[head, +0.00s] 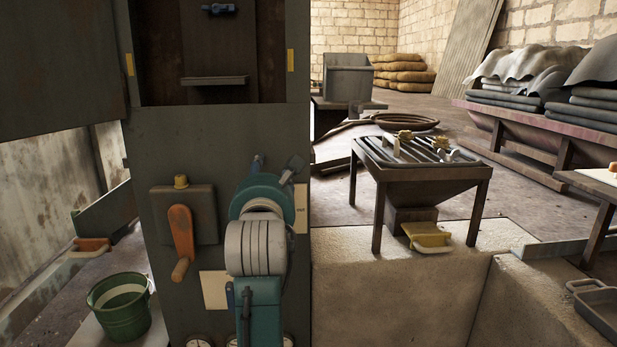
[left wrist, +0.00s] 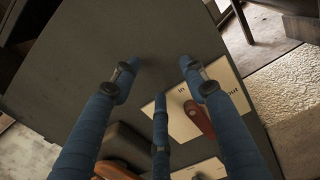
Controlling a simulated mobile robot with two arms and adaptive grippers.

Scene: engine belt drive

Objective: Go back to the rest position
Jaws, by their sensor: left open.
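My left gripper (head: 275,167) is in front of the dark grey cabinet (head: 165,150), with its arm coming up from below. In the left wrist view its blue fingers (left wrist: 158,82) are spread apart with nothing between them. Beyond them is a white plate (left wrist: 225,92) marked "in" and "out", with a red-brown lever (left wrist: 201,118) on it. In the head view only the plate's right edge (head: 301,208) shows; my gripper hides the lever. The fingers appear apart from the lever. My right gripper is in neither view.
An orange crank handle (head: 181,235) sticks out of the cabinet left of my arm. A green bucket (head: 118,318) stands at lower left. A slatted metal stand (head: 420,170) and a pale stone block (head: 400,290) are at right.

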